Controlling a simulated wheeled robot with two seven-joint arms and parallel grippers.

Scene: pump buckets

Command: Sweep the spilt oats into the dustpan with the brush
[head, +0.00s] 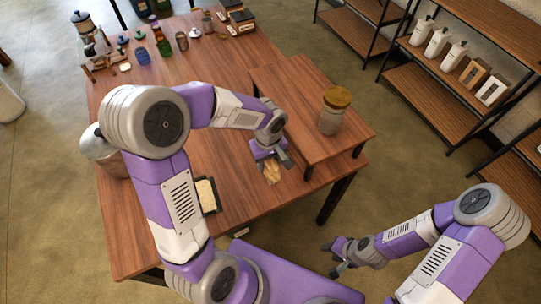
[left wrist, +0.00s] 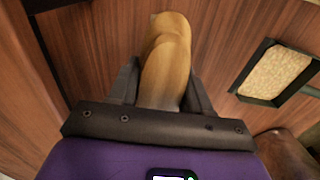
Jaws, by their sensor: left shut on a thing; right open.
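The brush shows as a rounded wooden piece (left wrist: 166,60) between my left gripper's fingers in the left wrist view. In the head view its wooden part (head: 271,173) sticks out below my left gripper (head: 270,160), low over the table in front of the raised shelf. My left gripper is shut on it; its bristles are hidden. A dark-rimmed square pan, seemingly the dustpan (head: 214,207), lies left of the brush, filled with pale, oat-coloured material (head: 205,193). It also shows in the left wrist view (left wrist: 240,87). No loose oats can be made out. My right gripper (head: 338,258) is open and empty, off the table.
A raised wooden shelf (head: 290,85) on the table carries a jar with a wooden lid (head: 333,112). A metal pot (head: 97,147) stands at the left edge, partly behind my left arm. Several jars and small items crowd the far end. Racks with white bottles (head: 437,42) stand right.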

